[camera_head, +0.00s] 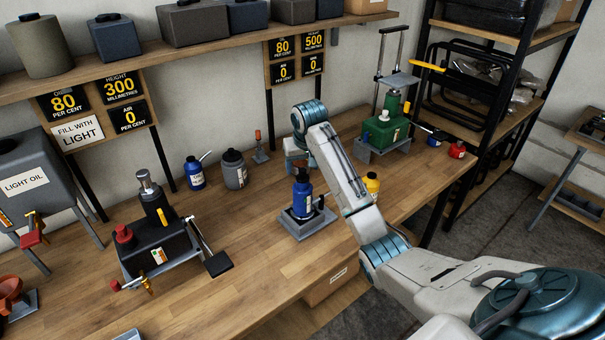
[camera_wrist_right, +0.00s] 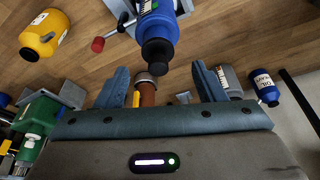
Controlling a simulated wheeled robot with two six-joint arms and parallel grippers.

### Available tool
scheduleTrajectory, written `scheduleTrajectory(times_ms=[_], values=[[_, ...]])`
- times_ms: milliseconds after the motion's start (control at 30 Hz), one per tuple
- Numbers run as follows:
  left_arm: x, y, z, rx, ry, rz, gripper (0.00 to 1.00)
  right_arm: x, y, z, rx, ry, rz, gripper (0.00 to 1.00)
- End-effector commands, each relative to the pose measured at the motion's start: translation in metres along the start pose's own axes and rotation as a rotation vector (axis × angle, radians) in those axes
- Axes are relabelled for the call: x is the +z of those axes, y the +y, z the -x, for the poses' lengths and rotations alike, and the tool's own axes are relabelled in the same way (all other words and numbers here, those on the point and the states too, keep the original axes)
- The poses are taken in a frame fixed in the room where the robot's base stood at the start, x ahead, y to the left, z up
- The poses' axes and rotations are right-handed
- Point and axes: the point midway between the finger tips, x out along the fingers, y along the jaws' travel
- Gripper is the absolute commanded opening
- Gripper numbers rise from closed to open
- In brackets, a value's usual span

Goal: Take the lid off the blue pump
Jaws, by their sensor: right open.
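The blue pump (camera_head: 302,198) is a blue bottle with a black lid (camera_head: 302,174), standing upright in a grey holder (camera_head: 322,218) on the bench. In the right wrist view the blue pump (camera_wrist_right: 158,22) is at the top, its black lid (camera_wrist_right: 155,55) pointing toward my gripper. My right gripper (camera_head: 298,162) reaches over the bench behind the pump in the head view. In the right wrist view its two fingers (camera_wrist_right: 162,78) are spread wide and empty, with the lid roughly in line with the gap. The lid looks apart from both fingers. My left gripper is not in view.
A grey bottle (camera_head: 234,169), a blue oil bottle (camera_head: 195,173) and a small orange-topped device (camera_head: 258,146) stand behind. A yellow bottle (camera_head: 371,184) and a green machine (camera_head: 387,133) are right, a black machine (camera_head: 158,244) left. The front middle bench is clear.

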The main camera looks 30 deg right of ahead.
Motion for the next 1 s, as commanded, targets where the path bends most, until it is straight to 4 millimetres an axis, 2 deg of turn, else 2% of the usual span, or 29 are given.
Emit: scheduleTrajectory(times_ms=[33, 133, 300, 467, 500, 733, 1000], values=[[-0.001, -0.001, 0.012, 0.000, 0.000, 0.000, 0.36, -0.001, 0.002, -0.002, 0.001, -0.005, 0.000, 0.63], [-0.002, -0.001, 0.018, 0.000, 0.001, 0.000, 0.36, -0.001, 0.002, -0.017, 0.000, -0.004, -0.001, 0.63], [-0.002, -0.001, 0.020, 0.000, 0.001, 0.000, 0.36, -0.001, 0.002, -0.030, 0.000, -0.001, -0.001, 0.63], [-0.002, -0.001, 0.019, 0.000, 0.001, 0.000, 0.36, -0.001, 0.002, -0.031, 0.000, 0.000, 0.000, 0.63], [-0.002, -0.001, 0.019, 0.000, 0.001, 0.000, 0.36, -0.001, 0.002, -0.031, 0.000, 0.000, 0.000, 0.61], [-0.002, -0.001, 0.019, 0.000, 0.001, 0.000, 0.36, -0.001, 0.002, -0.031, 0.000, 0.000, 0.000, 0.16], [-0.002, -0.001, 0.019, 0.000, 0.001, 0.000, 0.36, -0.001, 0.002, -0.031, 0.000, 0.000, 0.000, 0.15]])
